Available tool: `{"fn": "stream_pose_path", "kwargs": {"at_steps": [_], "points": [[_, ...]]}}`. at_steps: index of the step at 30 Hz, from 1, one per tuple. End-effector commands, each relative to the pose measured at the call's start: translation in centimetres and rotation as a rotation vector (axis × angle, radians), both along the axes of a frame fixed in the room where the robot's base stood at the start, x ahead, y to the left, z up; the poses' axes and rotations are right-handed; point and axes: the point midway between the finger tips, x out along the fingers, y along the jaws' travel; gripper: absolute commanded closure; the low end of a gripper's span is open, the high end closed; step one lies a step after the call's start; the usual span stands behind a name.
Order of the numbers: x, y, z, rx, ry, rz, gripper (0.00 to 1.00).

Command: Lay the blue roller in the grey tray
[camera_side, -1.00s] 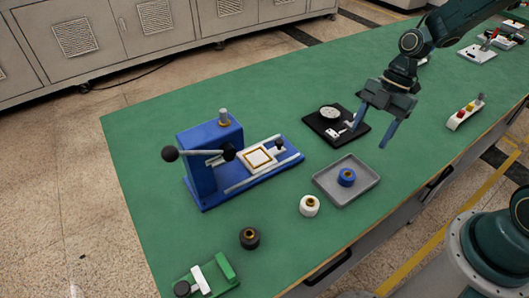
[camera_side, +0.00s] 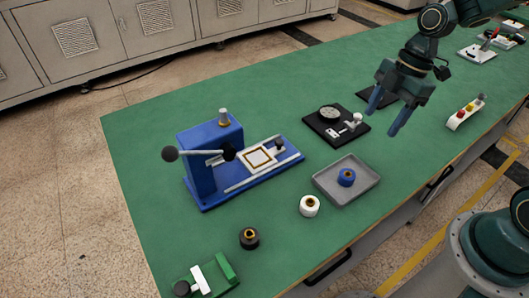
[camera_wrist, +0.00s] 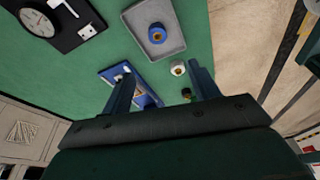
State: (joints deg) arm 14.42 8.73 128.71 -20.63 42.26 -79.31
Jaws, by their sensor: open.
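The blue roller (camera_side: 346,177) sits inside the grey tray (camera_side: 364,191), on its floor, with its brass-coloured centre facing up. In the wrist view the blue roller (camera_wrist: 156,34) is in the grey tray (camera_wrist: 179,47) at the top middle. My gripper (camera_side: 384,117) is open and empty, in the air above and to the right of the tray, apart from it. Its two fingers also show in the wrist view (camera_wrist: 163,85), spread apart with nothing between them.
A white roller (camera_side: 309,206) and a black roller (camera_side: 249,238) stand left of the tray. A blue press (camera_side: 209,160) with a lever stands further left. A black plate with a dial (camera_side: 336,124) lies behind the tray. A button box (camera_side: 466,112) is at right.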

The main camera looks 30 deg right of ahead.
Motion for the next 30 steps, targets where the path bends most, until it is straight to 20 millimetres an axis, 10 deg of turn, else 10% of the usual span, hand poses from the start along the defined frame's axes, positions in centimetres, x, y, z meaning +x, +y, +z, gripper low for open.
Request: {"fn": "stream_pose_path", "kwargs": {"at_steps": [15,30], "points": [[-5.8,0.9,8.2,-0.068,-0.089,-0.635,0.39],[-12.5,0.8,12.3,0.085,-0.188,-1.239,0.39]]}}
